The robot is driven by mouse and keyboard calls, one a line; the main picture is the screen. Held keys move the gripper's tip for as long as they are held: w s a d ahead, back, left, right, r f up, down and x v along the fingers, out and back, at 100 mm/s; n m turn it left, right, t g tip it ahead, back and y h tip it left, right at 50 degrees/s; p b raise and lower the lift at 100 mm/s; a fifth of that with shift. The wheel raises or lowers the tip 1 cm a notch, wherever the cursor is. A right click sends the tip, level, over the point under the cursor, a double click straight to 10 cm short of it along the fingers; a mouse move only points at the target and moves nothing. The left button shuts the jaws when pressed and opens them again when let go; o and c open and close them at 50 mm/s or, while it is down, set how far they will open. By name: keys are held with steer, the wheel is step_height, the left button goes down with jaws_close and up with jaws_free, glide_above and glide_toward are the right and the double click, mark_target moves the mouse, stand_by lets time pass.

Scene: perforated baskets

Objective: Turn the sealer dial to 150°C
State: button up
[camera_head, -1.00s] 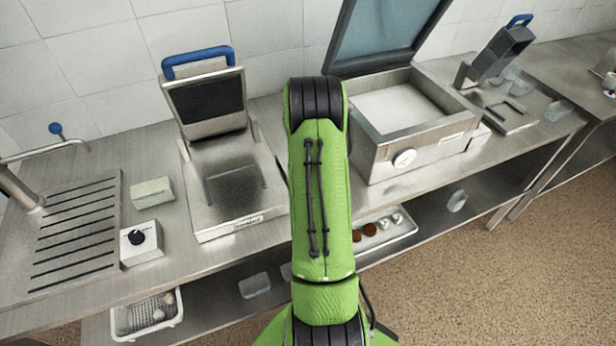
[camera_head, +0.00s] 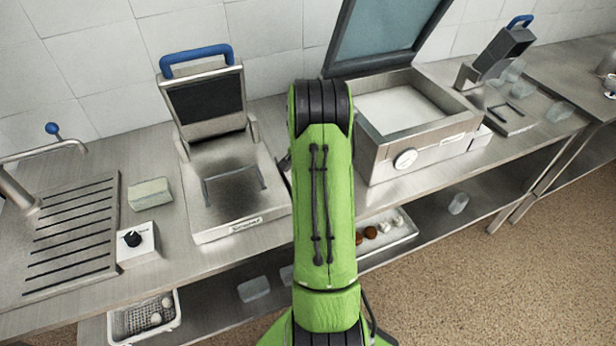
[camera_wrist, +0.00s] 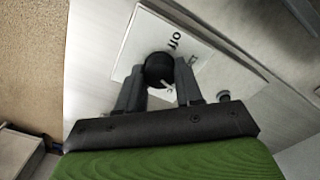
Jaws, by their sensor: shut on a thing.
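In the wrist view a round black dial (camera_wrist: 158,69) sits on a white panel (camera_wrist: 138,45). My gripper (camera_wrist: 160,78) has one finger on each side of the dial and is shut on it. The word "off" is printed beside the dial. Another marking is partly hidden by a finger and cannot be read. A pale mark shows at the dial's lower right edge; the exact setting cannot be told.
In the head view, a press with a blue handle (camera_head: 196,55) stands left of my arm. A white box with a black knob (camera_head: 133,239) is further left. A shelf runs below the counter.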

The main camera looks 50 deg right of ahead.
steer(key=shift+r+m, duration=0.1)
steer(key=shift+m, duration=1)
steer(key=o, duration=1)
steer(key=shift+o, duration=0.2)
step_height(320, 180, up, 16)
steer(key=p, duration=0.1)
steer(key=shift+p, duration=0.35)
